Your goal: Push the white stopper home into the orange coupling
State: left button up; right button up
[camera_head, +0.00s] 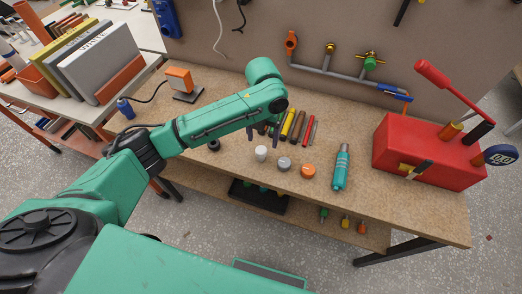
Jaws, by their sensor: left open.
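The white stopper (261,153) stands on the workbench, in a row with a grey, an orange and a black round piece. The orange coupling (291,42) is at the upper left end of a grey pipe on the back panel, well above the bench. My left gripper (263,135) is open and empty, its dark fingers pointing down. It shows just above the white stopper in the picture; how high it is over the bench I cannot tell. My right gripper is not in view.
Beside the stopper lie the grey piece (284,163) and the orange cap (308,171). Several marker-like sticks (297,126) lie behind. An orange device (179,79) is at the left.

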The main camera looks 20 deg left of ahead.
aim_at(261, 149)
pick_arm(q)
jog(key=f+p, duration=0.1)
jog(key=f, duration=0.2)
jog(key=f+p, duration=0.1)
jog(key=f, duration=0.2)
jog(key=shift+a+f, duration=0.2)
jog(key=shift+f, duration=0.2)
jog(key=shift+w+f, duration=0.1)
jog(key=shift+f, duration=0.3)
grip_shut()
